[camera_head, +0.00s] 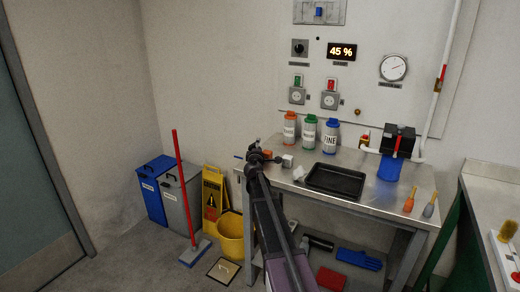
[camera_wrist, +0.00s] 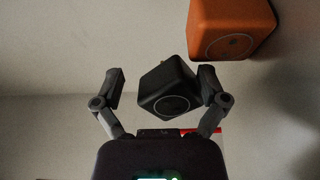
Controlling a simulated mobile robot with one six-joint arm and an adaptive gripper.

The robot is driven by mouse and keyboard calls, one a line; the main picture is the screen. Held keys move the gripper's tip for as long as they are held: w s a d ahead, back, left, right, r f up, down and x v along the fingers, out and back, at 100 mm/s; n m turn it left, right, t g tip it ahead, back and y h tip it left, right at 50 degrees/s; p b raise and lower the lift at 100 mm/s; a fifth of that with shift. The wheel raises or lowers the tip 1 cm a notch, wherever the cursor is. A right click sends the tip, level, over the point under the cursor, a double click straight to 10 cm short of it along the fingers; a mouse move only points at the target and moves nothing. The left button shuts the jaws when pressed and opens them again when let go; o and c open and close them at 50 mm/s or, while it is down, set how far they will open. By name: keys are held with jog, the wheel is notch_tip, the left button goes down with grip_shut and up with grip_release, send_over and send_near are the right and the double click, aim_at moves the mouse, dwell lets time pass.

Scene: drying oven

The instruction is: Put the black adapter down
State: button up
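The black adapter (camera_wrist: 168,92), a small dark cube with a round ringed face, sits between the fingers of my gripper (camera_wrist: 164,88) in the wrist view and looks turned at an angle. A gap shows between it and the left finger; the right finger is close beside it, and I cannot tell whether they touch. My gripper is open. In the head view my gripper (camera_head: 262,155) is at the left end of the metal table (camera_head: 376,198); I cannot make out the black adapter there.
An orange cube (camera_wrist: 232,28) is close to the adapter, and it also shows in the head view (camera_head: 267,153). A pale cube (camera_head: 287,161) stands to its right. A black tray (camera_head: 335,181) and several labelled bottles (camera_head: 309,132) occupy the table's middle and back.

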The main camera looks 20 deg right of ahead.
jog(key=shift+r, duration=0.15)
dwell(0.3)
jog(key=v, duration=1.2)
jog(key=shift+a, duration=0.1)
dwell(0.4)
jog(key=shift+s, duration=0.1)
jog(key=s+a+f+m+g, duration=0.4)
jog(key=s+f+m+g, duration=0.6)
jog(key=s, duration=0.4)
jog(key=s+a+f+m+g+y, duration=0.1)
jog(key=s+a+f+g+y, duration=0.2)
jog(key=s+a, duration=0.5)
jog(key=s+a+f+m+g+y, duration=0.1)
jog(key=s+a+f+g+y, duration=0.1)
jog(key=s+a+f+y, duration=0.3)
jog(key=s+a, duration=0.3)
jog(key=s, duration=0.1)
jog(key=shift+a+f+g+y, duration=0.25)
jog(key=shift+a+g+y, duration=0.15)
